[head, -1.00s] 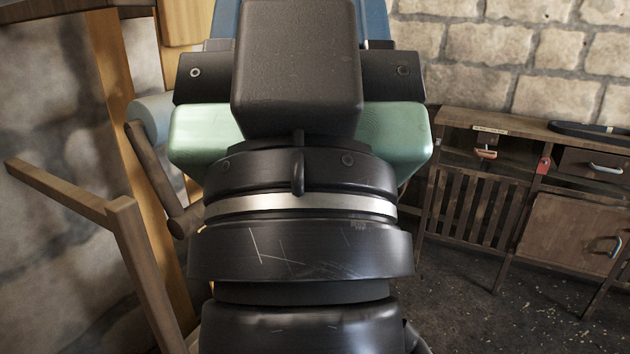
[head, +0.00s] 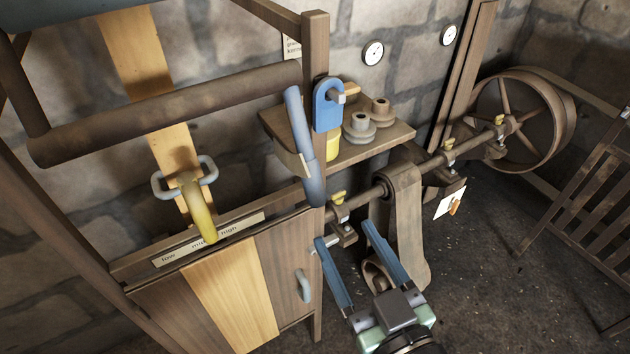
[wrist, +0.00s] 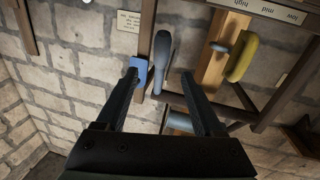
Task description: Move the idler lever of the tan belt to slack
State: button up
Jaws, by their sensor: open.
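The tan belt (head: 135,60) runs down the wall at the left, behind a dark roller bar (head: 165,115). A blue-grey lever handle (head: 308,165) hangs steeply down from the bar's right end, beside a wooden post; I take it for the idler lever. In the wrist view the handle (wrist: 162,58) shows ahead, between the finger lines. My gripper (head: 345,232) is open and empty, its blue fingers pointing up, below and right of the handle and apart from it. It also shows in the wrist view (wrist: 158,76).
A blue plate with a peg (head: 327,105) sits on the post close to the handle. A yellow handle (head: 203,215) stands by a low-to-high label. A shelf with spools (head: 360,125), a shaft and a brown belt (head: 405,220) lie right.

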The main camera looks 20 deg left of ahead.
aim_at(316, 188)
jog(key=p+x, duration=0.3)
jog(key=x, duration=0.8)
jog(key=shift+w+a+p, duration=0.15)
jog(key=shift+a+p, duration=0.25)
jog(key=shift+a, duration=0.05)
jog(key=shift+w+a+f, duration=0.1)
jog(key=shift+w+a, duration=0.2)
jog(key=shift+w, duration=0.1)
grip_shut()
dwell(0.5)
